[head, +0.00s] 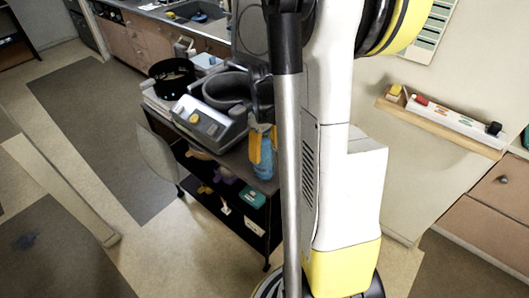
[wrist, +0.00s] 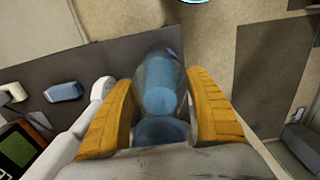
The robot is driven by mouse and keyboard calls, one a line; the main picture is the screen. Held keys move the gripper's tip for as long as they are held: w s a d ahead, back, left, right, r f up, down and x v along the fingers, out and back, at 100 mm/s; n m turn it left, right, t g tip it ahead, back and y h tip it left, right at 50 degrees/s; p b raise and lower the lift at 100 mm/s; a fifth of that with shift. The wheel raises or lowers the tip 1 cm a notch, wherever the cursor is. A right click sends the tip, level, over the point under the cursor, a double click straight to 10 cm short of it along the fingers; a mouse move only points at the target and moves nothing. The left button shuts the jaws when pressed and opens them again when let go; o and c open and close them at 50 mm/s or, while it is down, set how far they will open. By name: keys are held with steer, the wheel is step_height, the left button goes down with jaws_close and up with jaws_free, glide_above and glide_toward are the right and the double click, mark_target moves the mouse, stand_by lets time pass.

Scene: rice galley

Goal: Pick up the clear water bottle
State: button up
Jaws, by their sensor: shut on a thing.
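The clear water bottle (wrist: 160,88) has a bluish tint and sits between the two yellow-orange fingers of my gripper (wrist: 162,110) in the wrist view. The fingers press on it from both sides. In the head view, the bottle (head: 263,160) shows at the right end of the cart top, with the yellow fingers of my gripper (head: 262,148) around its upper part. My arm hides part of that area. I cannot tell whether the bottle's base still touches the cart top.
A dark cart (head: 237,182) holds a grey appliance (head: 212,127) and a black round basket (head: 172,76). Its lower shelves hold several small items. A wall shelf (head: 440,124) with a power strip is at the right.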

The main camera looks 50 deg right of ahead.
mark_target(265, 142)
step_height(265, 142, up, 3)
steer(key=shift+r+p, duration=0.2)
steer(key=shift+p, duration=0.55)
steer(key=s+d+r+p, duration=0.3)
steer(key=s+d+r, duration=0.3)
steer(key=s, duration=0.4)
steer(key=shift+d+r, duration=0.15)
steer(key=shift+r, duration=0.15)
steer(key=o, duration=0.7)
steer(key=shift+c, duration=0.2)
steer(key=c, duration=0.7)
